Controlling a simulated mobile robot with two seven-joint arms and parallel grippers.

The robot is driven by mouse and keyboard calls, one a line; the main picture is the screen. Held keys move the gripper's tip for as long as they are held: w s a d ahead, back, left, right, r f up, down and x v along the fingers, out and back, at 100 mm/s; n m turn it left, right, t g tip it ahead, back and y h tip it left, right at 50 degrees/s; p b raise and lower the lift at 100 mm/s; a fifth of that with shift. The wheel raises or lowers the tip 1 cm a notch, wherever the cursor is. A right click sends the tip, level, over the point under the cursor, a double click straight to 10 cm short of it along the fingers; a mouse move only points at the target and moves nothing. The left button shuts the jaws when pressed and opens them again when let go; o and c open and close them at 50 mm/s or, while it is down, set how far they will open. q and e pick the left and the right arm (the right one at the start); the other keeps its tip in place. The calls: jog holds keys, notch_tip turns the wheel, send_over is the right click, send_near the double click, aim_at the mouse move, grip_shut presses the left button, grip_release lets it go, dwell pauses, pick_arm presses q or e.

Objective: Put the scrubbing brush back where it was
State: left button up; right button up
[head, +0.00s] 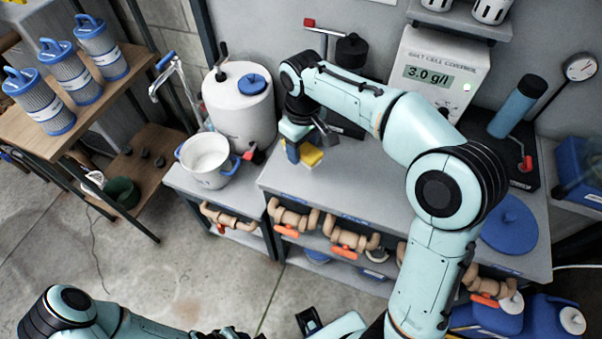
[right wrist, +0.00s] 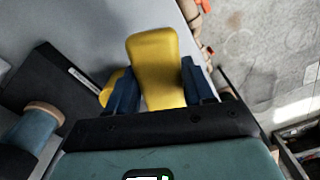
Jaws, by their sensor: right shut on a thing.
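The yellow scrubbing brush (head: 312,156) is at my right gripper (head: 301,156), over the front left part of the grey bench top. In the right wrist view the brush (right wrist: 154,62) stands between the two dark blue fingers (right wrist: 152,88), which are closed on it. Another patch of yellow shows beyond the left finger there. The gripper hides part of the brush in the head view. I cannot tell whether its underside touches the bench.
A white bucket (head: 206,160) and a white tank with a blue cap (head: 240,105) stand left of the gripper. A salt cell control box (head: 440,75) stands behind. A blue disc (head: 509,224) lies at right. The front middle of the bench (head: 365,195) is clear.

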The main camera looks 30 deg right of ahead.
aim_at(302, 179)
notch_tip(302, 179, down, 10)
jog(key=shift+w+f+b, duration=0.15)
jog(key=shift+f+b, duration=0.05)
jog(key=shift+b, duration=0.4)
jog(key=shift+f, duration=0.2)
jog(key=o, duration=1.1)
jog(key=shift+r, duration=0.1)
jog(key=shift+r, duration=0.25)
notch_tip(302, 179, up, 12)
jog(key=shift+f+p, duration=0.1)
jog(key=shift+p, duration=0.8)
jog(key=shift+f, duration=0.1)
